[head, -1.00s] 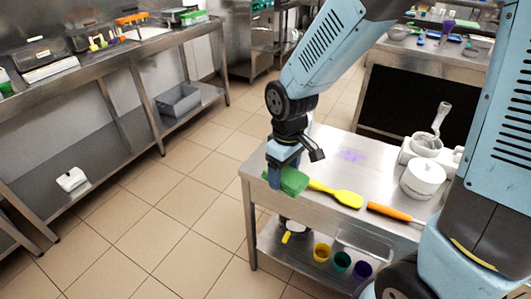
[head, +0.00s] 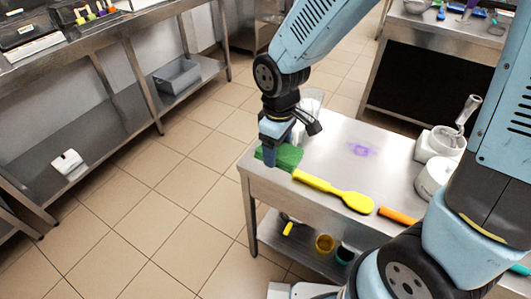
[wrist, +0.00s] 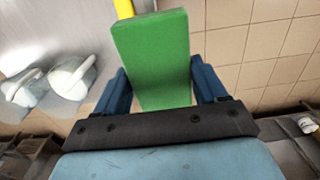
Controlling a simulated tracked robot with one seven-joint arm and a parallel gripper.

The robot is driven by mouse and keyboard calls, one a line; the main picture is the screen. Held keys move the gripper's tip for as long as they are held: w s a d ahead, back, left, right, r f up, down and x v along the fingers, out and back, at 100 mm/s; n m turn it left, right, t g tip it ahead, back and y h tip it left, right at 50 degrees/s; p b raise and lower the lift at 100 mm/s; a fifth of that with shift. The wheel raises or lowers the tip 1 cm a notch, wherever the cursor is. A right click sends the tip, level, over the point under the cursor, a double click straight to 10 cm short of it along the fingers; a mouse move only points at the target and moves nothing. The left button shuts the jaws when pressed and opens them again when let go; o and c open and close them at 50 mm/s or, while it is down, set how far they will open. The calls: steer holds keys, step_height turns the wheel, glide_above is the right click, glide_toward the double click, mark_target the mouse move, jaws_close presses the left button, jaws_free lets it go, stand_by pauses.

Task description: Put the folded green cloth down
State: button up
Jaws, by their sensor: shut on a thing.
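The folded green cloth (head: 284,157) is at the near left corner of the steel table (head: 325,165). My gripper (head: 278,150) is shut on it. In the wrist view the green cloth (wrist: 152,55) lies flat between the two blue fingers of my gripper (wrist: 158,88). The cloth is over or on the table's corner; I cannot tell whether it touches the top. A purple smear (head: 361,149) marks the tabletop to the right of the cloth.
A yellow spoon (head: 335,190) lies right beside the cloth, with an orange-handled tool (head: 397,216) further right. A white machine (head: 440,150) stands at the table's right. A clear container (head: 311,101) stands behind my gripper. The table's middle is clear.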

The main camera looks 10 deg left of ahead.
steer(key=w+a+f, duration=0.1)
steer(key=w+f, duration=0.1)
steer(key=w+a+f, duration=0.1)
steer(key=w+f, duration=0.1)
steer(key=w+a+f, duration=0.1)
steer(key=w+f, duration=0.1)
steer(key=shift+a+f, duration=0.1)
steer(key=shift+a, duration=0.2)
steer(key=shift+w+a+f, duration=0.25)
steer(key=shift+w+f, duration=0.3)
steer(key=shift+f, duration=1.6)
steer(key=o, duration=1)
